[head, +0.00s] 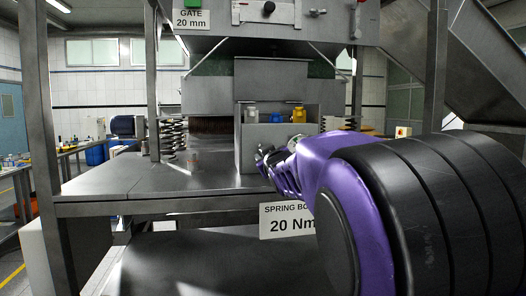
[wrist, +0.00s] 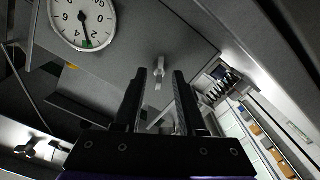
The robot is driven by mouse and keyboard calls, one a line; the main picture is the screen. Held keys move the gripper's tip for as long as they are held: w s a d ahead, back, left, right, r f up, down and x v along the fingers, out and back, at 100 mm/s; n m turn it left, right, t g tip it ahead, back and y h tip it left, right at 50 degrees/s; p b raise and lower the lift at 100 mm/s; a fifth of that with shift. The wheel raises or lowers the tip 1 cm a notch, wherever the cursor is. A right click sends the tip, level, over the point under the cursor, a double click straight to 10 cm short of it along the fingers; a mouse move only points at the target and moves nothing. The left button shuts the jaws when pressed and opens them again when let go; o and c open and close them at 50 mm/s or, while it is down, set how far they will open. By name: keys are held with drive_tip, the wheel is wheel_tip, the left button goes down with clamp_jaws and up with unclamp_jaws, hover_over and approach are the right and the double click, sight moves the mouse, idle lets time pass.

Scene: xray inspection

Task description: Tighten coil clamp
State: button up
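In the wrist view, my gripper (wrist: 159,82) is open, its two dark fingers well apart. A small grey clamp handle (wrist: 159,70) stands out from a flat grey panel and shows in the gap between the fingertips. No finger visibly touches it; how far ahead it lies I cannot tell. I cannot tell for sure that it is the coil clamp. In the head view, my purple arm reaches in from the right, and my gripper (head: 266,160) is at the front of a grey box (head: 247,150), its fingers hard to make out. Coil springs (head: 173,136) stand beside the box.
A round dial gauge (wrist: 83,20) is at upper left in the wrist view. In the head view, blue and yellow fittings (head: 298,114) top the box. A "20 Nm" label (head: 286,220) hangs on the front edge.

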drive_tip(key=shift+w, duration=0.45)
drive_tip(key=shift+c, duration=0.3)
clamp_jaws()
